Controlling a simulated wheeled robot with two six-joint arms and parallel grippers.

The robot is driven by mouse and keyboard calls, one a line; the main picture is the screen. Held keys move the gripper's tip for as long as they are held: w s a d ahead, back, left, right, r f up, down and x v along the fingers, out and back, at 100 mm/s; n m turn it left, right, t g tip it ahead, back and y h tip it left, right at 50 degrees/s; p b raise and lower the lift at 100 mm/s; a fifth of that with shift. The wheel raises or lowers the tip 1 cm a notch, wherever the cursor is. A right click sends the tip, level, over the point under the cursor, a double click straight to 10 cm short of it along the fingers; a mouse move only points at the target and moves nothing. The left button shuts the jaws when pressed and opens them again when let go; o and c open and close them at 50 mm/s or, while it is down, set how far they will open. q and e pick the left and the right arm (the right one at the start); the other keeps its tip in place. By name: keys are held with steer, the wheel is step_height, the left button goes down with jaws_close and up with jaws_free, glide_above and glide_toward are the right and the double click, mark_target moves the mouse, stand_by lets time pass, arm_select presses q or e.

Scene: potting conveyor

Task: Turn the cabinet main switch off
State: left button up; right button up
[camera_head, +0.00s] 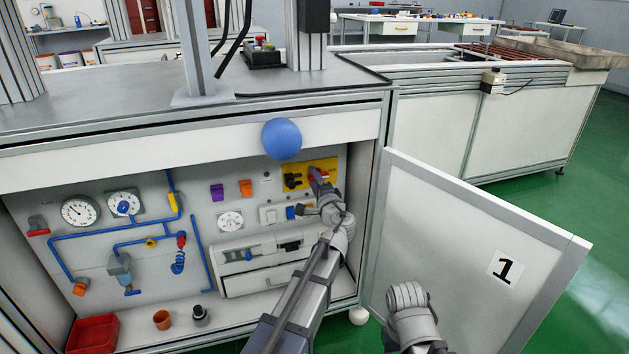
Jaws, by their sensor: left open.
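The open cabinet (110,245) shows its inside panel. A yellow plate (298,167) sits at the panel's upper right, with a black part (292,181) on its left and a red part, which looks like the main switch, on its right. My left gripper (317,176) is open at the red part and overlaps it in the picture. It hides much of this part, so I cannot tell its setting or whether the fingers touch it. My right arm's wrist (408,300) shows in front of the cabinet door, but its gripper cannot be seen.
The cabinet door (460,235), marked 1, stands open to the right. A blue ball (281,139) is in front of the cabinet's upper edge. Gauges, blue tubes and a red bin (93,334) are inside at left. Green floor lies beyond the door.

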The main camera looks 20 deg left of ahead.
arm_select(q)
steer(key=v, duration=0.7)
steer(key=shift+s+d, duration=0.2)
steer(key=shift+s, duration=0.1)
steer(key=shift+s, duration=0.1)
steer(key=s+d+f+n+g+h+p, duration=0.1)
steer(key=s+f+n+g+p, duration=0.1)
steer(key=s+n+g+p, duration=0.3)
steer(key=s+d+f+n+g+h+p, duration=0.1)
steer(key=s+f+g+p, duration=0.2)
steer(key=s, duration=0.4)
steer(key=s+d+n+g+h+p, duration=0.1)
steer(key=s+d+g+h+p, duration=0.25)
steer(key=s+d, duration=0.4)
steer(key=s+d+g+h+p, duration=0.3)
steer(key=s+d+g+p, duration=0.15)
steer(key=s, duration=0.55)
step_height(320, 180, up, 36)
steer(key=p, duration=3.7)
steer(key=shift+w+r+t, duration=0.15)
steer(key=shift+w+t, duration=0.05)
steer(key=shift+t, duration=0.2)
